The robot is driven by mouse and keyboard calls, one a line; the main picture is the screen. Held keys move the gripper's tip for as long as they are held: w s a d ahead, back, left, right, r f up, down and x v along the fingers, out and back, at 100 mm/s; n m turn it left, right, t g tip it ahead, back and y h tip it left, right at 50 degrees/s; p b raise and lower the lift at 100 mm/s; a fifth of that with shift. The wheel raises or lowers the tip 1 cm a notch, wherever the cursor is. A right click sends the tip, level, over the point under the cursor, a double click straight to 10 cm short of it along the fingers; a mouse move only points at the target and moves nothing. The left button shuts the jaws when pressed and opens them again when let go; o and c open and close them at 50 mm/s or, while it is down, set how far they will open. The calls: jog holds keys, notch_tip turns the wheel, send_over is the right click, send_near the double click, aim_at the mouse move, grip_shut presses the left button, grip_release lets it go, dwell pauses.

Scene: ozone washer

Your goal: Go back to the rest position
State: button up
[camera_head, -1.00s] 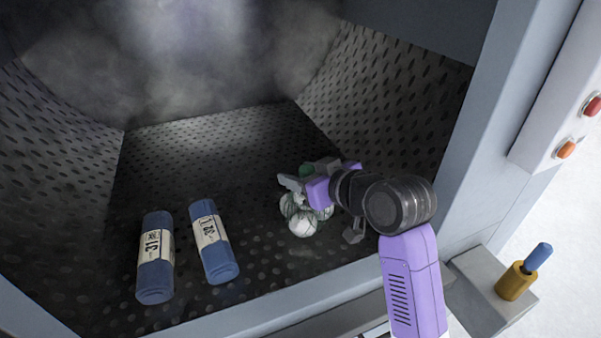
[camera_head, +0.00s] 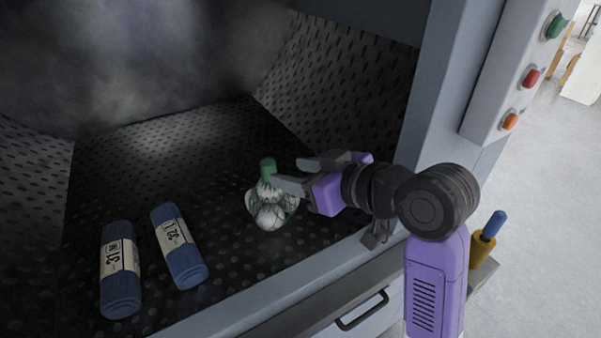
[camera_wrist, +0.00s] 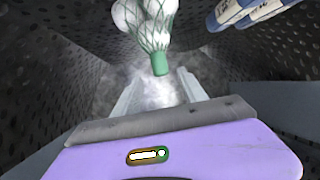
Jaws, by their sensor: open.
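My gripper (camera_head: 290,172) is open and sits at the right inside the washer chamber, close to the front opening. Its two fingers point left and hold nothing. A netted bag of white balls with a green top (camera_head: 268,207) rests on the chamber floor just left of the fingertips. In the wrist view the net bag (camera_wrist: 150,22) shows at the top, its green end (camera_wrist: 160,64) above the gap between the open fingers (camera_wrist: 158,90). In the head view the bag's green end is close to the fingers; I cannot tell whether they touch.
Two blue rolls with white labels (camera_head: 121,268) and (camera_head: 180,246) lie on the perforated floor (camera_head: 235,265) at left. The chamber's right wall and front sill (camera_head: 300,290) are near my arm. A control panel (camera_head: 520,70) with coloured buttons is at right, with a yellow-and-blue handle (camera_head: 484,245) below.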

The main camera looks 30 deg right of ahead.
jog(key=shift+s+d+r, duration=0.2)
jog(key=shift+s+r, duration=0.05)
jog(key=shift+s, duration=0.35)
jog(key=w+d+r+m+t+h, duration=0.1)
jog(key=d+r+m+t+h, duration=0.25)
jog(key=r+t, duration=0.2)
jog(key=s+a+f, duration=0.2)
jog(key=s+f, duration=0.6)
jog(key=s, duration=0.4)
jog(key=s+a+f+h, duration=0.1)
jog(key=s+a+f, duration=0.1)
jog(key=s+f, duration=0.7)
jog(key=s, duration=0.4)
jog(key=shift+s+a+g, duration=0.15)
jog(key=shift+g, duration=0.2)
jog(key=s+f+g, duration=0.1)
jog(key=s, duration=0.2)
jog(key=s+a+f+g, duration=0.1)
jog(key=s+f, duration=0.1)
jog(key=s, duration=0.1)
jog(key=s+a+f+g+y, duration=0.1)
jog(key=s+f, duration=0.1)
jog(key=s, duration=0.1)
jog(key=shift+s+f+n, duration=0.25)
jog(key=shift+s, duration=0.15)
jog(key=shift+c, duration=0.2)
